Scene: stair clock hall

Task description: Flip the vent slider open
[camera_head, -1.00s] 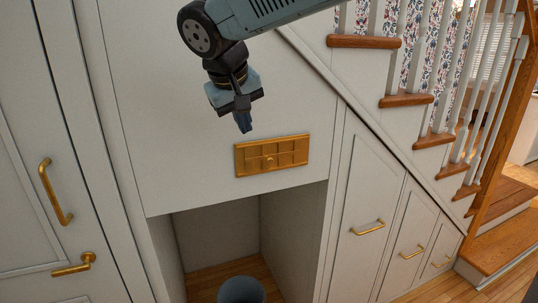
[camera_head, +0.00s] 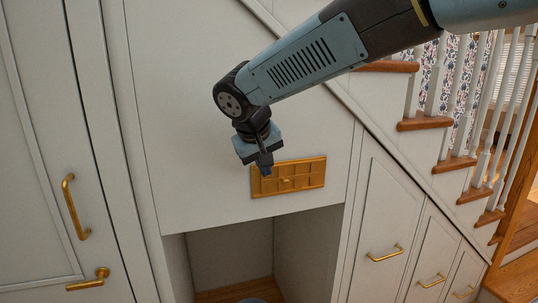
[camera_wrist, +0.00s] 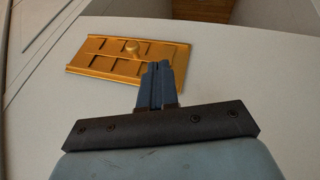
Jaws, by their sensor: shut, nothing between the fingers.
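The brass vent (camera_head: 305,174) is a rectangular plate with several recessed slots, set in the white panel above an open niche. Its small round knob (camera_head: 284,182) sits near the middle of the plate and also shows in the wrist view (camera_wrist: 131,46). My gripper (camera_head: 265,170) is shut and empty. In the head view it overlaps the left end of the vent. In the wrist view its fingertips (camera_wrist: 156,68) appear over the plate's edge, to one side of the knob. I cannot tell whether they touch the plate; they are apart from the knob.
Cupboard doors with brass handles (camera_head: 385,253) stand to the right under the stairs (camera_head: 425,124). A white door with a brass handle (camera_head: 75,208) is at left.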

